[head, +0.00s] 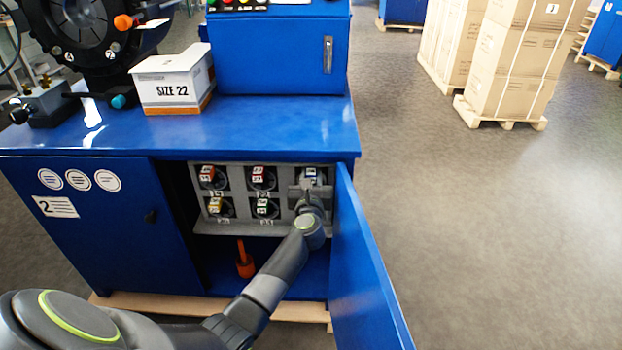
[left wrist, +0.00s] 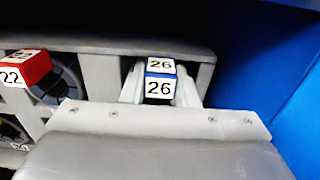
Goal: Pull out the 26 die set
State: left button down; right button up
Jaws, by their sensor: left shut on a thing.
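The 26 die set (left wrist: 159,87) has a blue band and two white labels reading 26. It sits in the top right bay of the grey die rack (head: 239,197) inside the open cabinet. My left gripper (head: 307,188) reaches into that bay, and its fingers are shut on the 26 die set. In the left wrist view the fingers (left wrist: 160,92) flank the label block. In the head view the gripper covers most of the set, and only its blue and white top (head: 311,174) shows. How far it sits in the bay is hard to tell. My right gripper is not in view.
A red-tagged 22 die set (left wrist: 24,70) is in the bay to the left. Several other die sets fill the rack. The open blue cabinet door (head: 362,255) stands close to the right of my arm. An orange object (head: 245,264) stands below the rack.

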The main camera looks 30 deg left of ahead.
pick_arm(q)
jog(key=shift+w+r, duration=0.1)
jog(key=shift+r, duration=0.2)
jog(key=shift+s+d+f, duration=0.1)
jog(key=shift+s+d, duration=0.05)
jog(key=shift+s, duration=0.15)
jog(key=p+v, duration=0.3)
jog(key=v, duration=0.5)
jog(key=shift+s+d, duration=0.15)
jog(key=shift+s, duration=0.2)
dwell(0.8)
